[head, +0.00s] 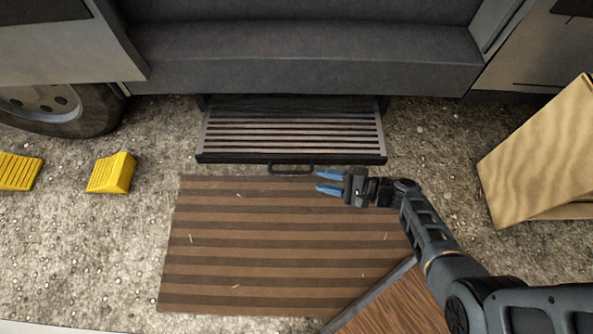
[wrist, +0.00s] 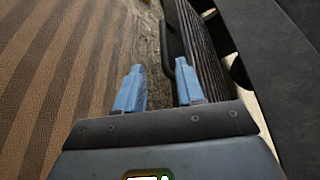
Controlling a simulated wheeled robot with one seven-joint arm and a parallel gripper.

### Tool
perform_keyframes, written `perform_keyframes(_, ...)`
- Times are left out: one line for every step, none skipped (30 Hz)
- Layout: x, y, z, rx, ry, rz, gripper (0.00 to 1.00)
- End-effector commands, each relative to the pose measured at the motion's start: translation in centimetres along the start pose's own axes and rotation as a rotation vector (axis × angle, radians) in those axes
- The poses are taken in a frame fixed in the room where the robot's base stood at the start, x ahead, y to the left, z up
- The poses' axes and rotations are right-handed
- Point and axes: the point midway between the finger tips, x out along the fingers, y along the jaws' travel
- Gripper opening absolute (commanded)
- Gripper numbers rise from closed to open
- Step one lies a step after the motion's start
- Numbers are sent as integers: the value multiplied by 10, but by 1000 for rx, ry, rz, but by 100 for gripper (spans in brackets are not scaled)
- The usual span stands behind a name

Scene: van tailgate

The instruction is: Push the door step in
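The door step (head: 290,132) is a slatted tread that sticks out from under the van's sill, with a dark front edge and a small dark handle (head: 291,169) at its middle. In the wrist view the step's ribbed tread (wrist: 196,45) runs along the right of the fingers, and the handle (wrist: 171,50) shows ahead of them. My gripper (head: 328,182) has blue fingers and is just in front of the step's front edge, right of the handle. The fingers (wrist: 157,88) are apart with nothing between them. I cannot tell whether a finger touches the step.
A brown striped mat (head: 270,245) lies in front of the step. Yellow wheel chocks (head: 111,173) lie at the left near the tyre (head: 60,108). A cardboard box (head: 540,150) stands at the right. A wooden surface (head: 395,303) is at the bottom. Gravel lies on both sides.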

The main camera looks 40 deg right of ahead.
Motion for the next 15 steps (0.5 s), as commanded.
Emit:
perform_keyframes(4, 0, -2, 10, -8, -15, 38)
perform_keyframes(6, -2, -2, 13, -11, -20, 38)
perform_keyframes(9, -3, -2, 14, -14, -25, 38)
perform_keyframes(11, -4, -2, 15, -15, -26, 38)
perform_keyframes(15, -4, -2, 14, -16, -26, 38)
perform_keyframes(20, -4, -1, 14, -15, -24, 38)
perform_keyframes(24, -3, -1, 14, -16, -23, 38)
perform_keyframes(28, -3, -1, 13, -16, -23, 38)
perform_keyframes(35, -3, -1, 13, -15, -22, 38)
perform_keyframes(40, -3, -1, 13, -16, -22, 38)
perform_keyframes(45, -3, -1, 13, -16, -22, 38)
perform_keyframes(51, -4, -1, 13, -15, -23, 38)
perform_keyframes(55, -4, -1, 13, -15, -23, 38)
perform_keyframes(60, -4, -1, 13, -15, -22, 38)
perform_keyframes(65, -3, -1, 13, -15, -21, 38)
